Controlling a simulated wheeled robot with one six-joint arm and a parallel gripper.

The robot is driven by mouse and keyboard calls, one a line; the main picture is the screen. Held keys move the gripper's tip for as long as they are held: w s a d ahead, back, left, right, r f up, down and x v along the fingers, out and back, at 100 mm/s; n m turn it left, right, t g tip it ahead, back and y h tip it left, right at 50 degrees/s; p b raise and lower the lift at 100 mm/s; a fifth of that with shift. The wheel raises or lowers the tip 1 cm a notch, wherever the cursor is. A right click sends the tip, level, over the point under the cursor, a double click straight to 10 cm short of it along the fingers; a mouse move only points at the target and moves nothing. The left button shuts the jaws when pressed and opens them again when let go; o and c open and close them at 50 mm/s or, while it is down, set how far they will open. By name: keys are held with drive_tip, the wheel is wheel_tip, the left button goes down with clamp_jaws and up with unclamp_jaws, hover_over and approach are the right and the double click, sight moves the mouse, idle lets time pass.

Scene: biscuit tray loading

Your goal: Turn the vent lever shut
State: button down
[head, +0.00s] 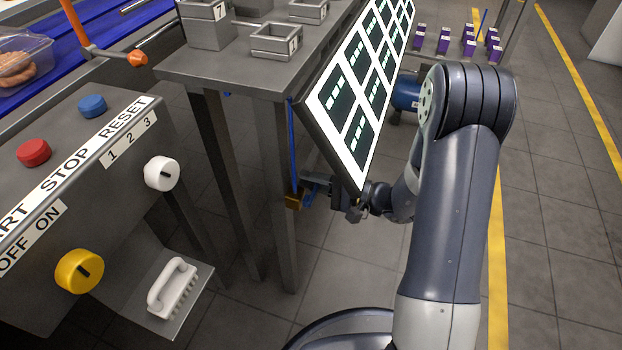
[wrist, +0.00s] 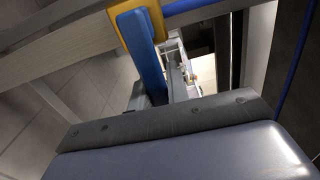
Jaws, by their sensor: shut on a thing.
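The vent lever is a blue bar (wrist: 143,50) on a yellow block (wrist: 123,28) in the wrist view. The lever sticks out from the block toward my gripper, across that line. My gripper (head: 318,186) is shut on the lever, and it also shows in the wrist view (wrist: 158,88). The lever's gripped end is partly hidden by the jaws.
A tilted screen panel (head: 350,165) hangs just above my gripper. A control box (head: 120,190) with buttons and knobs is at left. Floor is clear below my gripper.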

drive_tip(key=c, duration=1.4)
unclamp_jaws()
drive_tip(key=shift+o, duration=0.2)
drive_tip(key=shift+d, duration=0.1)
drive_tip(key=p+v, duration=0.2)
drive_tip(key=v, duration=0.8)
drive_tip(key=shift+d, duration=0.3)
drive_tip(key=shift+s+a, duration=0.1)
drive_tip(key=w+a+n+b, duration=0.1)
drive_tip(key=w+a, duration=0.2)
drive_tip(key=a, duration=0.7)
drive_tip(key=shift+w+r+b, duration=0.3)
drive_tip(key=shift+r+b, duration=0.05)
